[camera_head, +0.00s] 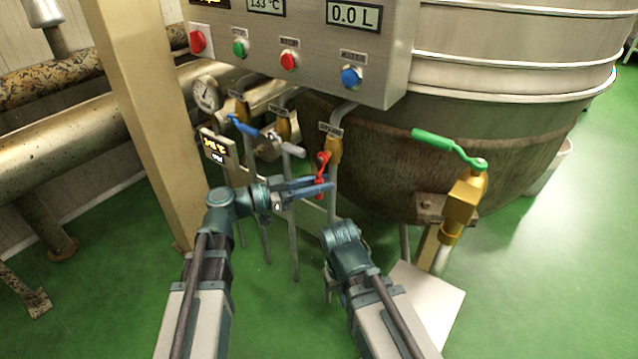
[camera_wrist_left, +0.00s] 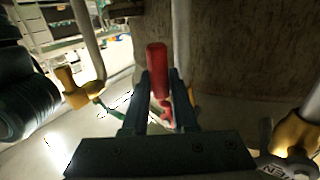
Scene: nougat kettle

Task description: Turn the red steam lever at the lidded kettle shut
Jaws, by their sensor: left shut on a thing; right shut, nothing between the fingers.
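The red steam lever (camera_head: 322,162) sits on a brass valve (camera_head: 334,150) under the control panel, against the kettle (camera_head: 385,165). Its handle points downward from the valve in the head view. My left gripper (camera_head: 325,186) reaches in from the left and is shut on the handle. In the left wrist view the red handle (camera_wrist_left: 157,68) stands between the two dark fingers (camera_wrist_left: 160,105), its rounded end sticking out past them. My right gripper (camera_head: 340,236) is shut and empty, lower and just right of the left one; its fingertips are hard to make out. The kettle's lid is out of view.
A blue lever (camera_head: 242,126) and a grey-handled lever (camera_head: 290,148) sit left of the red one. A green lever (camera_head: 435,140) tops a brass outlet valve (camera_head: 462,200) at right. A beige post (camera_head: 140,110) stands left. The control panel (camera_head: 310,50) overhangs the valves.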

